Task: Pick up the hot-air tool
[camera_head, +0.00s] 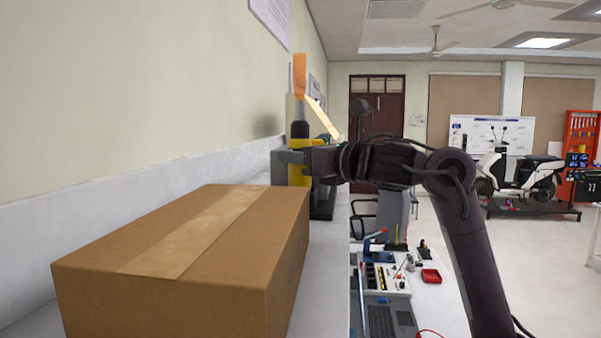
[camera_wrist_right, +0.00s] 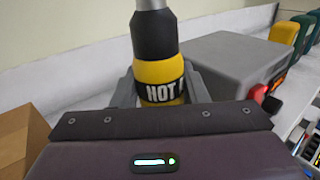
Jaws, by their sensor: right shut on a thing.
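The hot-air tool (camera_wrist_right: 157,72) is a yellow and black cylinder with the word HOT on a black band and a grey metal nozzle at its top. It stands upright in the right wrist view, between the grey fingers of my right gripper (camera_wrist_right: 160,90). In the head view the yellow part of the tool (camera_head: 299,174) shows behind the cardboard box, with my right gripper (camera_head: 296,160) around it. The gripper is shut on the tool. The tool's lower end is hidden, so I cannot tell whether it touches the surface. My left gripper is not in view.
A large cardboard box (camera_head: 190,260) sits on the white bench in front of the tool. A grey case (camera_wrist_right: 235,62) with a red part stands right of the tool in the wrist view. A lower table with a laptop (camera_head: 388,318) and a red tray (camera_head: 431,276) lies right.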

